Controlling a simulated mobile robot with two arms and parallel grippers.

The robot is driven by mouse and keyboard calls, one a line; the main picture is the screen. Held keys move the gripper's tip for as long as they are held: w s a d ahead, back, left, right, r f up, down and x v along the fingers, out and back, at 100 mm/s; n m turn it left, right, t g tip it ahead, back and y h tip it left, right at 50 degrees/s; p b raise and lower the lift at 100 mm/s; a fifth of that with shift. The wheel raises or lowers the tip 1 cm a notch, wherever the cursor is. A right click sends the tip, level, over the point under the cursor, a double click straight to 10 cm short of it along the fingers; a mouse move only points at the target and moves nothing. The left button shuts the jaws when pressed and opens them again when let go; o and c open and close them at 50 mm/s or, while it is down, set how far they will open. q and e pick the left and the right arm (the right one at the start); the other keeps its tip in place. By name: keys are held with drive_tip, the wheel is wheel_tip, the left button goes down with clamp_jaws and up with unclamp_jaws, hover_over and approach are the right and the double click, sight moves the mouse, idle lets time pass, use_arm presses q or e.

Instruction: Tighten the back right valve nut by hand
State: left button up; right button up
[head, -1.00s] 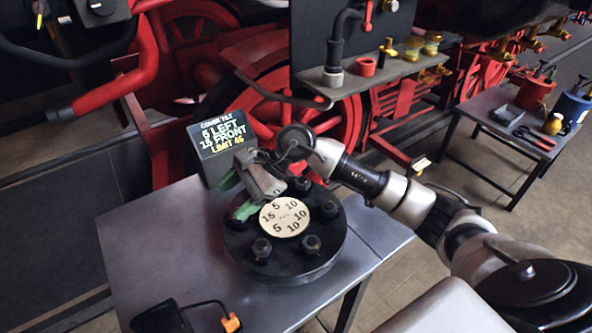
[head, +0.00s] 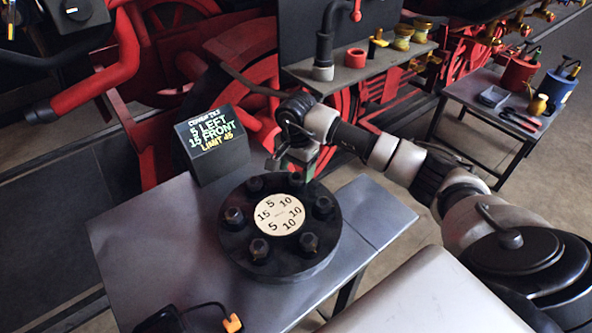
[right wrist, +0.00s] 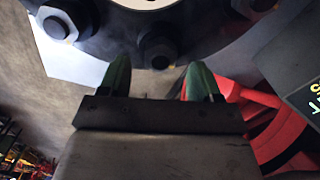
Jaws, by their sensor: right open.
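The round black cover (head: 279,272) lies on the grey table, with a ring of dark hex nuts around a cream number plate (head: 279,214). The back right valve nut (head: 297,181) is at the cover's far edge, partly hidden by my right gripper (head: 293,169). In the right wrist view this nut (right wrist: 158,49) appears just beyond and between the two green fingertips (right wrist: 160,68). The fingers are apart and empty, and I cannot tell whether they touch the nut. My left gripper is not in view.
A black device with an orange clip (head: 232,323) lies at the front edge. The table (head: 135,235) is bare at left. A side table (head: 470,95) holds tools and pots.

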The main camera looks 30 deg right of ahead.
drive_tip(key=shift+f, duration=1.3)
drive_tip(key=c, duration=0.9)
drive_tip(key=shift+c, duration=0.2)
drive_tip(key=m+b, duration=0.2)
drive_tip(key=m, duration=0.1)
drive_tip(key=shift+f+m, duration=0.1)
drive_tip(key=shift+m, duration=0.3)
drive_tip(key=m+b, duration=0.1)
drive_tip(key=m, duration=0.2)
drive_tip(key=shift+m+b, duration=0.55)
drive_tip(key=shift+m, duration=0.65)
drive_tip(key=shift+r, duration=0.2)
